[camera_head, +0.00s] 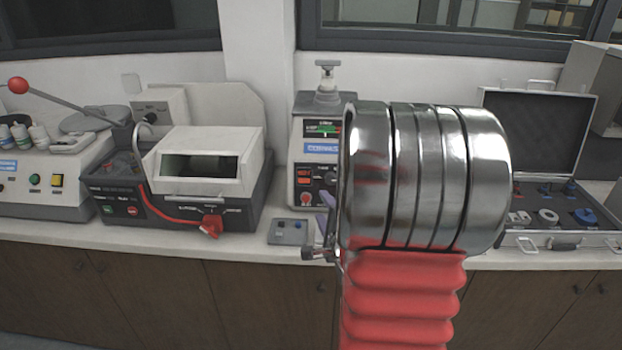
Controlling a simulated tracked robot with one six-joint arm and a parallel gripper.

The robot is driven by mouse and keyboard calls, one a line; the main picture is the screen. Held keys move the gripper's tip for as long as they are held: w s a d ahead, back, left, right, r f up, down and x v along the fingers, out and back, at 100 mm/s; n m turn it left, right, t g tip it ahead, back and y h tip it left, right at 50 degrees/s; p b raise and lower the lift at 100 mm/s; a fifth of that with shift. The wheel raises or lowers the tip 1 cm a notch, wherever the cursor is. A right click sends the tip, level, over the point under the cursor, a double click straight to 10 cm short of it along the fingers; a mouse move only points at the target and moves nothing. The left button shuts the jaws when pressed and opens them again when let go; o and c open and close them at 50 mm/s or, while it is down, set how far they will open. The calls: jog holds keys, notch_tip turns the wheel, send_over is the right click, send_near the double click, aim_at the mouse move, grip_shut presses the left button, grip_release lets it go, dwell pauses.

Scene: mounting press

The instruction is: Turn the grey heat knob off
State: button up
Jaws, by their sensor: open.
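The mounting press (300,150) stands on the counter at the centre, with a green-lit display, red digits and a dark control panel (315,178). A red knob (305,199) shows low on the panel. A small round greyish knob (330,181) seems to sit at the panel's right, but it is too small to tell its setting. My arm covers the press's right side. My gripper (323,224) shows only partly, at the left edge of my metal wrist, in front of the press's lower right. It is open; whether it touches anything cannot be told.
A small grey box with buttons (289,232) lies before the press. Left is a white-hooded machine (210,145) with a red handle (211,224). An open case (560,240) lies right. A machine with a red-balled lever (18,85) stands far left.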

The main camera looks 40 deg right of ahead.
jog(key=s+d+f+m+t+h, duration=0.1)
jog(key=s+d+m, duration=0.3)
jog(key=m, duration=0.1)
jog(key=shift+s+h, duration=0.2)
jog(key=shift+h, duration=0.1)
jog(key=shift+w+f, duration=0.1)
